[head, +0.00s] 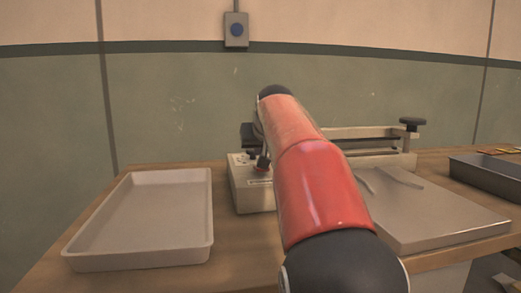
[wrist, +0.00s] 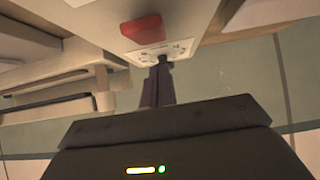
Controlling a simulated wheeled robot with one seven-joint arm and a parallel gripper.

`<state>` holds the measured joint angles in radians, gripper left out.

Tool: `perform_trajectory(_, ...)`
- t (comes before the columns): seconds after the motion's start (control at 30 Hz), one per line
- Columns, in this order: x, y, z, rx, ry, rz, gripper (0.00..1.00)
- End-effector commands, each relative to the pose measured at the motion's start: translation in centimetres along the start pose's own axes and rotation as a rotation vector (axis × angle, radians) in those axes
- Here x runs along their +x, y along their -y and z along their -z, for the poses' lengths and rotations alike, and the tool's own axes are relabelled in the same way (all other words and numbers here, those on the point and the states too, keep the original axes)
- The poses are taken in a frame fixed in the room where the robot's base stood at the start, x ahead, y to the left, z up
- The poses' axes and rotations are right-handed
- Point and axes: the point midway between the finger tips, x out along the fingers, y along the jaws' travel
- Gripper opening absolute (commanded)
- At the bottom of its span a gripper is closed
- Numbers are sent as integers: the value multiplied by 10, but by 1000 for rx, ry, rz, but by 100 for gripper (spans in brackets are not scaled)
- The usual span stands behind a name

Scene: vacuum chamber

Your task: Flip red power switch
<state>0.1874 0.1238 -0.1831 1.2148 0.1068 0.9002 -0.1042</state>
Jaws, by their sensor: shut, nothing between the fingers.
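The red power switch (wrist: 142,28) is a red block on the pale face of a control box (wrist: 185,20), at the top of the wrist view. My gripper (wrist: 162,66) is shut and empty. Its dark fingers point at the box, and their tips overlap a white marked panel (wrist: 183,47) beside the switch. The tips look close to the panel; I cannot tell whether they touch it. They appear apart from the red switch. In the head view the box (head: 250,196) stands on the table, partly hidden behind my red arm.
A pale empty tray (head: 150,215) lies left of the box on the wooden table (head: 50,275). A flat metal plate (head: 440,222) lies to the right, with a dark tray (head: 485,172) beyond it. A black knob (head: 411,123) rises behind. A wall box with a blue button (head: 236,30) hangs above.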

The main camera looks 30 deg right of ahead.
Motion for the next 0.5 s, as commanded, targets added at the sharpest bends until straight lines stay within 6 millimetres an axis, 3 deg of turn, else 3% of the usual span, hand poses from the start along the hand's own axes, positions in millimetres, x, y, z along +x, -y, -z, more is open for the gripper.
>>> perform_trajectory(0.1,-25,3,26,-1,-2,1,0)
perform_trajectory(0.5,-98,2,42,0,-3,0,0)
